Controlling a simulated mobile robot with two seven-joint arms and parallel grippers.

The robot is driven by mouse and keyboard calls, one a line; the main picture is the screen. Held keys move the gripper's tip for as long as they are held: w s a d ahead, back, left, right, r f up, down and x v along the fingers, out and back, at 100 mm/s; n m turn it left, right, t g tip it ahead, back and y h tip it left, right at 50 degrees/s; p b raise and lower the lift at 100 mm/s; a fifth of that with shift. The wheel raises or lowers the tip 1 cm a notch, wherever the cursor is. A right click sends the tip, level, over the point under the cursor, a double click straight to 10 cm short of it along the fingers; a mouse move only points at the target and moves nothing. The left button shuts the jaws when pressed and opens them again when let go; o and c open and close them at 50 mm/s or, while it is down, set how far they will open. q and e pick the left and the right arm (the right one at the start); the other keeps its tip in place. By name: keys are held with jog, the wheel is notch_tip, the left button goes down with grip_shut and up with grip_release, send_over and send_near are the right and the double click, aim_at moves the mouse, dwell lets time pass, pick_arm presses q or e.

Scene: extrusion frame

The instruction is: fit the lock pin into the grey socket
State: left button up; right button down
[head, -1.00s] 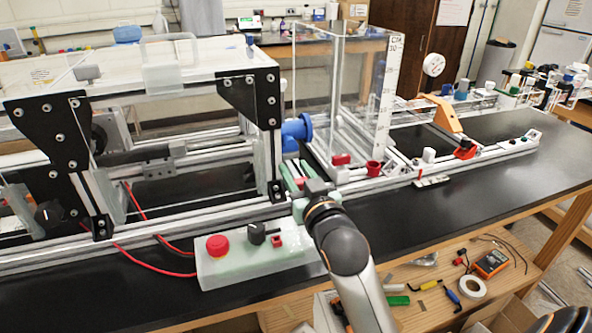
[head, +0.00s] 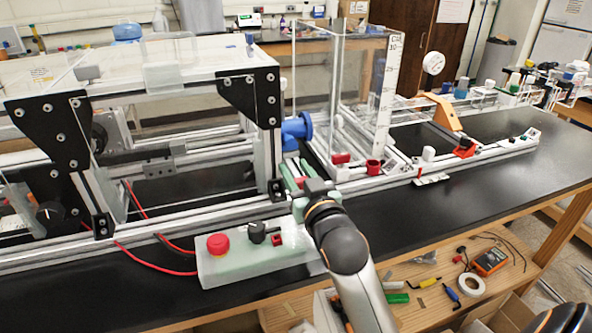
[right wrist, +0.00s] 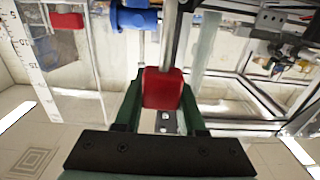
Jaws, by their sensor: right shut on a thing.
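My right gripper (head: 297,178) reaches in from the bottom of the head view to the near rail of the frame, its green fingers pointing away. In the right wrist view its two green fingers (right wrist: 162,100) are shut on a red block (right wrist: 163,88), which looks like the head of the lock pin. A grey metal rod (right wrist: 172,35) lines up with the block's far end; I cannot tell whether it is part of the pin. I cannot pick out the grey socket for sure; the gripper and block hide that spot. My left gripper is out of view.
A pale control box (head: 252,262) with a red button (head: 218,244) stands just left of my right arm. A blue flanged part (head: 297,130) and a clear tank (head: 335,85) stand beyond the gripper. Red cables (head: 150,262) lie at left. The bench front at right is clear.

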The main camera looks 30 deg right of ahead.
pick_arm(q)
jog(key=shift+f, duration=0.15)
pick_arm(e)
jog(key=shift+f, duration=0.15)
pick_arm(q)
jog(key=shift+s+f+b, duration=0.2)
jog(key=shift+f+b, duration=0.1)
pick_arm(e)
jog(key=shift+f, duration=0.35)
pick_arm(q)
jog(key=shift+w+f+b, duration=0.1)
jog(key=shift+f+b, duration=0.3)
jog(key=shift+b, duration=0.1)
pick_arm(e)
jog(key=shift+f, duration=0.7)
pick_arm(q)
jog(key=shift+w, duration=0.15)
pick_arm(e)
jog(key=shift+c, duration=2.1)
grip_release()
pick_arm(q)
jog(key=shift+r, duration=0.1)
